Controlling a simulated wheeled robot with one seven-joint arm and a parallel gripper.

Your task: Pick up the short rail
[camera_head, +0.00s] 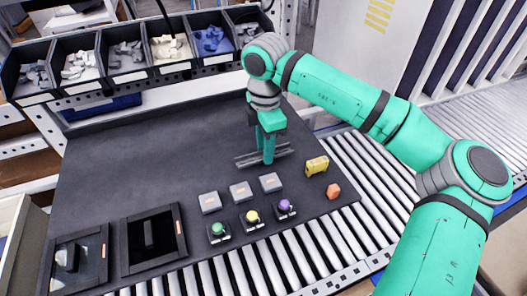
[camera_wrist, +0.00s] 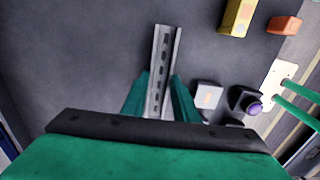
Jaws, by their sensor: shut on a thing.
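The short rail (camera_wrist: 163,60) is a grey metal strip with a row of slots. In the wrist view it runs away from between my gripper's two green fingers (camera_wrist: 160,97), which are shut on it. In the head view the rail (camera_head: 247,160) shows at the right part of the dark mat, with my gripper (camera_head: 268,155) over its middle. The fingers hide the rail's middle. I cannot tell whether the rail touches the mat or is slightly above it.
A yellow block (camera_head: 316,165) and an orange block (camera_head: 333,191) lie right of the rail. Grey boxes (camera_head: 240,191) and coloured buttons (camera_head: 252,217) stand in front. Parts bins (camera_head: 126,55) line the back.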

